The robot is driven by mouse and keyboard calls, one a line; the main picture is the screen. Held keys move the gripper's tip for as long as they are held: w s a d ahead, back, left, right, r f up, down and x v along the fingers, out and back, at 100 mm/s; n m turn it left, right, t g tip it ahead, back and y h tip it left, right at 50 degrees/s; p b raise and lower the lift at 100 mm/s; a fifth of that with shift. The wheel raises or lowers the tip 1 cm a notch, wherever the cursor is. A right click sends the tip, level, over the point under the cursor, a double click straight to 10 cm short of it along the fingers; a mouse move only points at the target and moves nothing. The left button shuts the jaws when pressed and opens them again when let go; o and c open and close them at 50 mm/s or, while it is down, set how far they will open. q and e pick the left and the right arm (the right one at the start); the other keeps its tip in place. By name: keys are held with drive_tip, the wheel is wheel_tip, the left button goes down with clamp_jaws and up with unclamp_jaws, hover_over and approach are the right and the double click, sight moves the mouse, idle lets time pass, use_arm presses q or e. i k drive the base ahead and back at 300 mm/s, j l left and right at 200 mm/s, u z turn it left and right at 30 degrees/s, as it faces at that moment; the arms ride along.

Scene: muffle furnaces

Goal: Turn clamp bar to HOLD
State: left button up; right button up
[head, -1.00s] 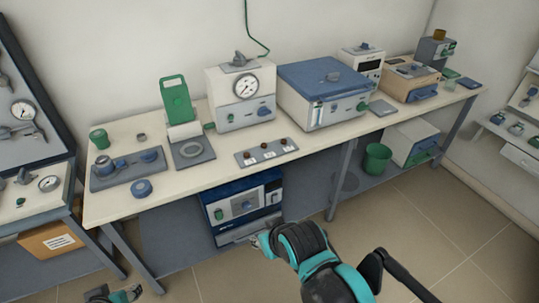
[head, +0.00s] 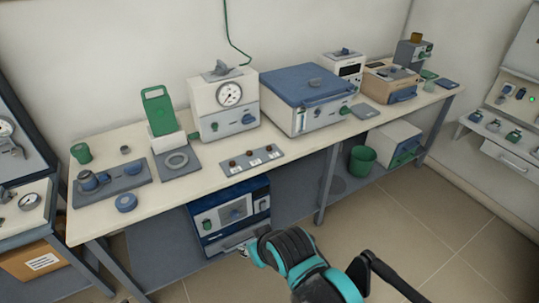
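I cannot tell which part is the clamp bar, and no HOLD marking is readable at this size. Grey levers or knobs show on top of the gauge box (head: 224,105), on the blue-lidded furnace (head: 312,105) and on the small box (head: 342,68) behind it. My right arm comes in from the bottom right, and its gripper (head: 246,248) is in front of the blue cabinet under the bench, mostly hidden by my own wrist. Whether it is open or shut does not show. My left gripper is not clearly in view.
The long bench (head: 215,193) carries a green holder (head: 159,111), a grey tray (head: 112,183) with knobs, a three-knob strip (head: 252,161) and a tan unit (head: 389,84). A blue cabinet (head: 231,214) and a green bin (head: 363,160) stand below. The floor in front at right is clear.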

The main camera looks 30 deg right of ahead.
sight(135, 170)
drive_tip(key=i+l, duration=0.3)
drive_tip(key=i, duration=0.25)
drive_tip(key=i+l, duration=0.35)
drive_tip(key=i, duration=0.2)
drive_tip(key=j+u, duration=0.05)
